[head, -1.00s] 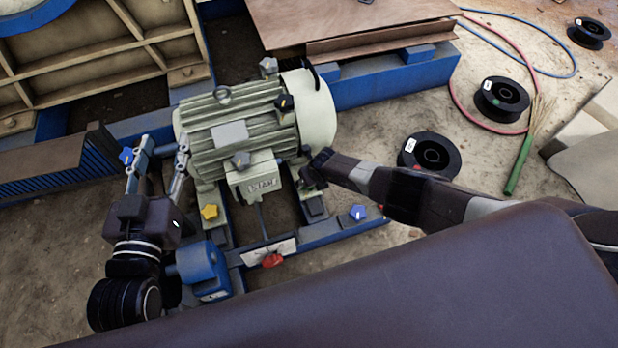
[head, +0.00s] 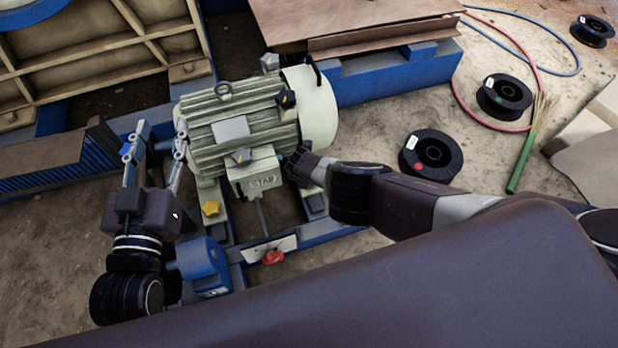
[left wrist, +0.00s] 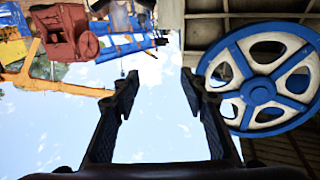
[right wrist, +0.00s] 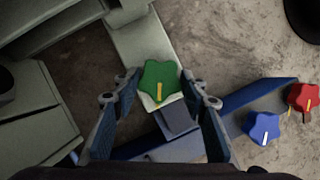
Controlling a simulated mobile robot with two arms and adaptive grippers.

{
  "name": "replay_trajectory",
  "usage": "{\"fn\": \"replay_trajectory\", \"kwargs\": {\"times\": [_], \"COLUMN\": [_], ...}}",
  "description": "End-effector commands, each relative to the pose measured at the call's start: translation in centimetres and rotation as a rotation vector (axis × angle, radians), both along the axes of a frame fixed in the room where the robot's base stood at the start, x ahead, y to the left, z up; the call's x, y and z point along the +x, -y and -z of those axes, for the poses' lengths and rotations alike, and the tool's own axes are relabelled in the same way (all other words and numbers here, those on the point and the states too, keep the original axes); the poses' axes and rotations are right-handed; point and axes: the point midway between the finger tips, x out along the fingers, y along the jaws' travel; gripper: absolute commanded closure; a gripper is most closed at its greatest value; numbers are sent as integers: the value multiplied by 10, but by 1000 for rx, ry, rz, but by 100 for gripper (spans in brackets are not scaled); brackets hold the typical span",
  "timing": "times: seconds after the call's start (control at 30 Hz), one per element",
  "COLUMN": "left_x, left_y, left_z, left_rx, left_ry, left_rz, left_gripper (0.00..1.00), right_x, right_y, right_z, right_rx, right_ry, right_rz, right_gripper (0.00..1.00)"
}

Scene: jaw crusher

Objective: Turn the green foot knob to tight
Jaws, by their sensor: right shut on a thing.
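The green foot knob (right wrist: 158,82) shows in the right wrist view as a lobed cap with a yellow pointer line running down the picture. It sits over a pale plate at the motor's foot. My right gripper (right wrist: 158,90) has a finger on each side of the knob and is shut on it. In the head view the knob is hidden behind my right arm, beside the motor (head: 240,130). My left gripper (head: 160,138) is open and empty left of the motor, fingers apart; the left wrist view (left wrist: 159,80) shows only sky between them.
A blue knob (right wrist: 263,127) and a red knob (right wrist: 303,97) stand right of the green one. A yellow knob (head: 210,208) and a red handle (head: 272,257) are near the motor's front. Black spools (head: 431,156) lie on the ground at right.

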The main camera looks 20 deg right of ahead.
Motion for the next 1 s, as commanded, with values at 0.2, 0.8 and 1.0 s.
{"fn": "replay_trajectory", "kwargs": {"times": [0.2,0.8,1.0], "left_x": [0,0,0], "left_y": [1,1,1], "left_z": [-9,-11,-9], "left_rx": [-11,-12,-10], "left_ry": [41,45,40], "left_rz": [2,3,2], "left_gripper": [60,60,60], "right_x": [1,0,0], "right_y": [0,0,0], "right_z": [0,0,0], "right_rx": [1,1,1], "right_ry": [3,1,1], "right_rz": [27,29,29], "right_gripper": [85,43,43]}}
